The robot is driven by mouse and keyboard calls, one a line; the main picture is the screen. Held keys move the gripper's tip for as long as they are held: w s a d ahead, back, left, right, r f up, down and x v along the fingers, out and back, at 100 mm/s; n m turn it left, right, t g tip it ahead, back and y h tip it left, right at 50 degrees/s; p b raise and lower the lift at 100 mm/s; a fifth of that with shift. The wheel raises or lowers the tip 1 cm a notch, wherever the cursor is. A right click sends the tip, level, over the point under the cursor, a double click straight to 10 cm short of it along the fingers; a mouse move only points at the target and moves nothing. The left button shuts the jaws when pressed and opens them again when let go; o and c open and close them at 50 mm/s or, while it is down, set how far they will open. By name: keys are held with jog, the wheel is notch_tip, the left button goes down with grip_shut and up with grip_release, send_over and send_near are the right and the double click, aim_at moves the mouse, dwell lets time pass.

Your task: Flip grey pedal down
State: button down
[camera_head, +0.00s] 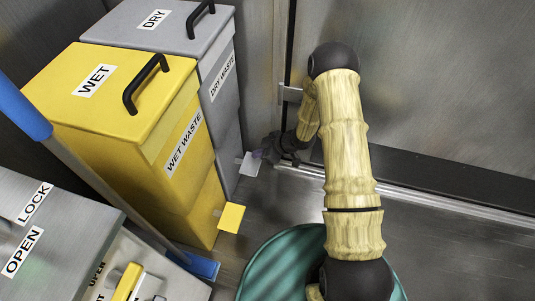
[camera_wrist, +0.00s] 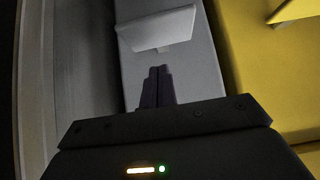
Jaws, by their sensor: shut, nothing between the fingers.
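The grey pedal (camera_head: 250,165) sticks out low from the front of the grey dry waste bin (camera_head: 222,85). In the wrist view the grey pedal (camera_wrist: 157,28) is a pale flat plate at the top, just beyond my fingertips. My gripper (camera_head: 268,152) is low beside the grey pedal, close to it in the head view. In the wrist view my gripper (camera_wrist: 158,72) has its dark fingers together with nothing between them. I cannot tell whether the fingertips touch the pedal.
The yellow wet waste bin (camera_head: 150,110) stands beside the grey bin, with its yellow pedal (camera_head: 231,217) low in front. A steel wall (camera_head: 440,90) and a dark ledge (camera_head: 430,180) are at right.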

aim_at(250, 162)
jog(key=shift+a+f+b, duration=0.15)
jog(key=shift+f+b, duration=0.55)
jog(key=shift+f, duration=0.45)
jog(key=shift+a+f+b, duration=0.1)
jog(key=shift+f+b, duration=0.6)
jog(key=shift+f, duration=0.4)
jog(key=shift+a, duration=0.1)
